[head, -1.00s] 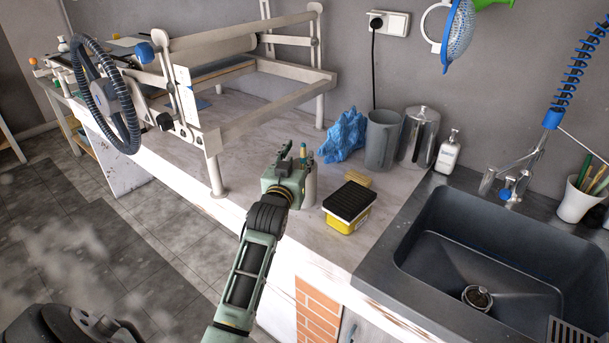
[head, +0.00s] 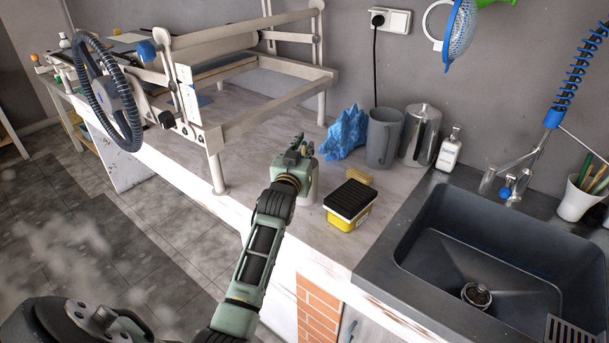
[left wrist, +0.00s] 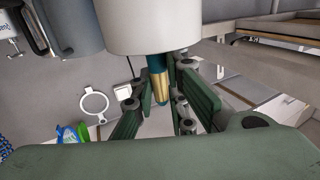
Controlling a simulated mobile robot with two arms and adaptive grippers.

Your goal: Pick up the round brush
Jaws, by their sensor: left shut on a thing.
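The round brush (left wrist: 158,80), with a teal and gold body, shows in the left wrist view between the fingers of my left gripper (left wrist: 158,112). This view looks upside down. One end of the brush is hidden at the rim of a pale cylindrical cup (left wrist: 152,28). In the head view my left gripper (head: 299,148) is over the cup (head: 312,186) on the counter, and the brush cannot be made out there. The left gripper is shut on the brush. I cannot tell how deep the brush sits in the cup. My right gripper is not in view.
A yellow box with a black top (head: 350,203) stands right of the cup. A blue crumpled cloth (head: 346,133), grey cup (head: 383,138) and metal canister (head: 419,135) stand behind. The sink (head: 470,250) is right; a press frame (head: 240,105) is left.

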